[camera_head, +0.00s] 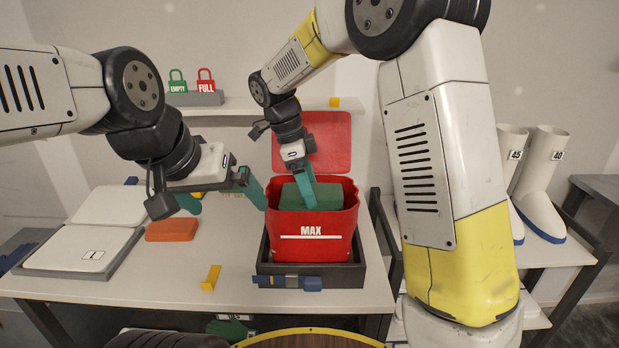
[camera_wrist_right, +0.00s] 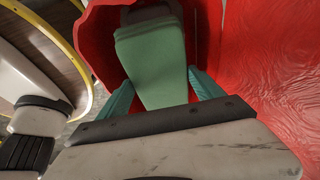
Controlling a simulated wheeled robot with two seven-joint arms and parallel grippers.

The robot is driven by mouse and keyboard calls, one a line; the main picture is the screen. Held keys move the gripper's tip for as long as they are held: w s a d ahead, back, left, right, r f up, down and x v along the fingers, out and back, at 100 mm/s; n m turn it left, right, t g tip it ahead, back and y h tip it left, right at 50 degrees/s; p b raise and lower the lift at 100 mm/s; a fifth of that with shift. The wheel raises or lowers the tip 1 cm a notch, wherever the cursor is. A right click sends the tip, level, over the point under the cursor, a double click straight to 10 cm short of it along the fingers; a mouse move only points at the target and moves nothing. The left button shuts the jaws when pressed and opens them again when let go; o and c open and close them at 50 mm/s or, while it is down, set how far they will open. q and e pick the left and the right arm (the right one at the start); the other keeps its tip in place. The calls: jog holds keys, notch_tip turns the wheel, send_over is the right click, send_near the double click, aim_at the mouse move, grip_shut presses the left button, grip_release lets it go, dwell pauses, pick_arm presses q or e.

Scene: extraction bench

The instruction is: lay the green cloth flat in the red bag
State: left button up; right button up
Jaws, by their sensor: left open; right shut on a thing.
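The red bag (camera_head: 340,250) stands open-topped on the bench, with a white MAX line on its front. The green cloth (camera_head: 325,195) is inside its mouth, looking like a thick folded block. In the right wrist view the cloth (camera_wrist_right: 150,65) lies between the teal fingers, with the red bag (camera_wrist_right: 92,45) around its far end. My right gripper (camera_head: 307,185) reaches down into the bag and is shut on the cloth. My left gripper (camera_head: 222,198) is open and empty, left of the bag, with one finger close to its left rim. The bag's floor is hidden.
A dark tray (camera_head: 346,278) surrounds the bag's base, with a blue-and-grey item (camera_head: 287,282) at its front. A red panel (camera_head: 312,140) stands behind. An orange block (camera_head: 172,230), a yellow piece (camera_head: 211,278) and white flat cases (camera_head: 80,248) lie left. Bench front-left is clear.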

jog(key=o, duration=1.4)
jog(key=v, duration=0.7)
jog(key=shift+r, duration=0.25)
jog(key=s+d+r+n+t+y, duration=0.2)
jog(key=s+d+r+n+y, duration=0.2)
jog(key=s+d+n, duration=0.65)
jog(key=s+d+f+n+t+y, duration=0.1)
jog(key=s+d+f+n+t, duration=0.1)
jog(key=s+d+n+t, duration=0.2)
jog(key=s+d+n, duration=0.2)
jog(key=s+n, duration=0.2)
jog(key=s, duration=0.1)
jog(key=shift+f+y, duration=0.3)
